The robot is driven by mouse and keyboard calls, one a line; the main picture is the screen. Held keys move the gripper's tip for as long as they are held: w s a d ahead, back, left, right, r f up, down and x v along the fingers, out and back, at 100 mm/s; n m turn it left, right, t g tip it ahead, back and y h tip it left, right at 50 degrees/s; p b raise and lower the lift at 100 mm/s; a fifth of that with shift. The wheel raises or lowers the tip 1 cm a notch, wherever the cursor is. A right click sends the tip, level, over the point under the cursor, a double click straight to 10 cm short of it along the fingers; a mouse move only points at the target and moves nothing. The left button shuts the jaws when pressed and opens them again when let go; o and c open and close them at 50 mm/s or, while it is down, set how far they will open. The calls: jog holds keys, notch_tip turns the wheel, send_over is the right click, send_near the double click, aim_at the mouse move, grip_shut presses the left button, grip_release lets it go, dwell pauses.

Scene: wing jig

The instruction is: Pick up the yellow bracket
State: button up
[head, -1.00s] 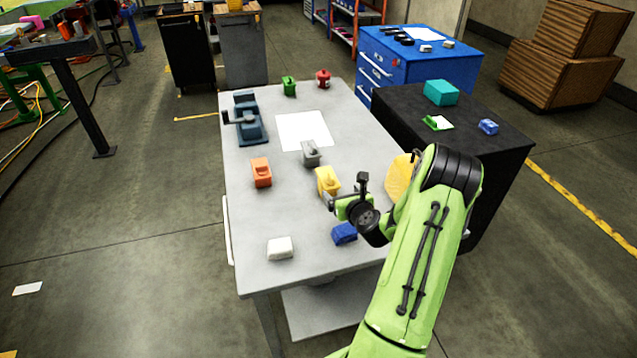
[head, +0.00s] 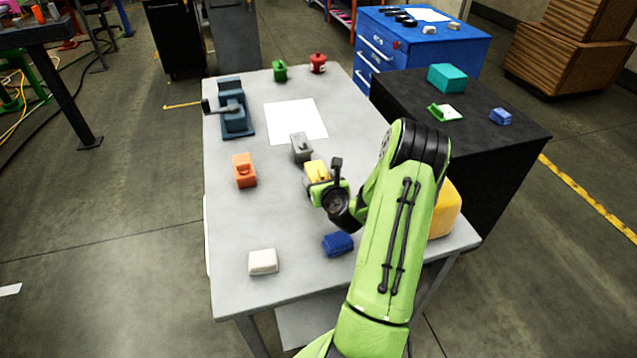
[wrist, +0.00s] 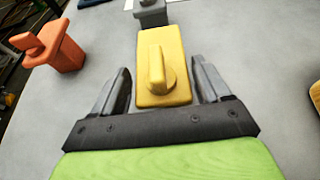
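The yellow bracket (head: 316,168) stands on the grey table, right of its middle in the head view and partly hidden behind my gripper (head: 320,187). In the wrist view the yellow bracket (wrist: 163,66) is a block with a raised rounded tab, lying straight ahead. My gripper (wrist: 160,88) is open. Its two fingers are on either side of the bracket's near end, with a visible gap on each side. I cannot tell the exact height of the fingers over the table.
A grey bracket (head: 301,147) stands just beyond the yellow one. An orange bracket (head: 244,171) is to the left. A blue block (head: 338,244) and a white block (head: 263,262) lie nearer. A larger yellow object (head: 446,210) is partly hidden behind my arm. A vise (head: 234,112) stands at far left.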

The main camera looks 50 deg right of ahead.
jog(key=shift+w+d+f, duration=0.2)
jog(key=shift+d+f, duration=0.05)
jog(key=c, duration=0.5)
jog(key=shift+r, duration=0.1)
jog(key=c, duration=0.5)
jog(key=shift+r, duration=0.1)
